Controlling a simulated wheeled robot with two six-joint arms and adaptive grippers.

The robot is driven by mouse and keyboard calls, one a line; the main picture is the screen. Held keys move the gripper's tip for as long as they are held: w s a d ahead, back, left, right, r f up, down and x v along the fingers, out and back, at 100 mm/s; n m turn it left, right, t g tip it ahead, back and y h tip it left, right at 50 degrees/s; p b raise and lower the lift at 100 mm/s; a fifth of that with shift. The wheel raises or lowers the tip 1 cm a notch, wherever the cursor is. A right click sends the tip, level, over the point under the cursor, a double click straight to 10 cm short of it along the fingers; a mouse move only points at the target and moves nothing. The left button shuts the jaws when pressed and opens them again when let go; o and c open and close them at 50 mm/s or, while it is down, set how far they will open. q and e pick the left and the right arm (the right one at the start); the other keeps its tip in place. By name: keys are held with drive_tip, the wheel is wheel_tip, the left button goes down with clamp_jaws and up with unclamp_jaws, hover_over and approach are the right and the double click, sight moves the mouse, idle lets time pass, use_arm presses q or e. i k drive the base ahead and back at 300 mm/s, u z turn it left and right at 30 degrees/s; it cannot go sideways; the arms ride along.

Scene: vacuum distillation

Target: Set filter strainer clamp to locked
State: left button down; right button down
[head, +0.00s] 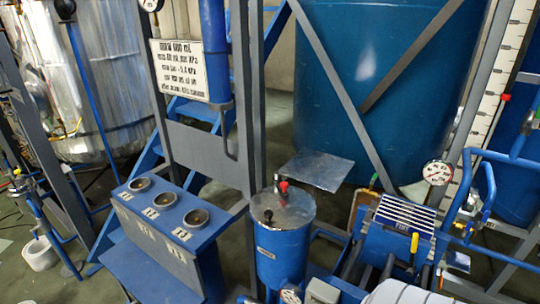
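A blue canister (283,250) with a round metal lid (283,207) stands upright at the centre bottom. A small clamp-like fitting with a red knob (284,187) and a dark knob (268,215) sit on the lid. I cannot tell whether this fitting is the strainer clamp, or whether it is locked. To its right is a blue unit with a striped top (405,213) and a small label. A yellow-topped handle (414,243) stands in front of it. Neither of my grippers shows in the head view.
A blue console (165,225) with three round ports stands left of the canister. A lettered sign (180,68) hangs above it on a grey frame. A large blue tank (375,90) stands behind. Blue pipes (490,175) and a gauge (437,172) crowd the right.

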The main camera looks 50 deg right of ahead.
sight(282, 184)
drive_tip(key=z, duration=0.05)
drive_tip(key=i, duration=0.55)
drive_tip(key=z, duration=2.75)
